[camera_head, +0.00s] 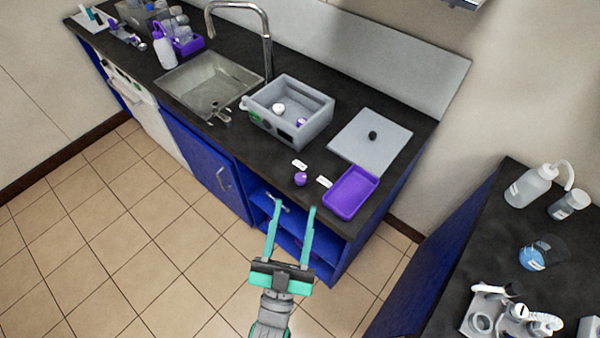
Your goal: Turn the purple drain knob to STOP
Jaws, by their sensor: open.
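The small purple drain knob (300,179) sits on the dark counter near its front edge. A small white label (299,164) lies just behind it, and another white label (323,182) lies to its right. Their writing is too small to read, so I cannot tell which is STOP or how the knob is turned. My gripper (295,207) is open and empty, with its two long teal fingers pointing toward the counter. The fingertips appear just short of the knob in the picture, one on each side of its line. I see no contact with the knob.
A purple tray (351,192) lies right of the knob. A grey open box (291,112) with small items and a grey lid (370,136) with a black knob stand behind. Open blue shelves (322,262) are below the counter edge. A second counter (460,240) is at right.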

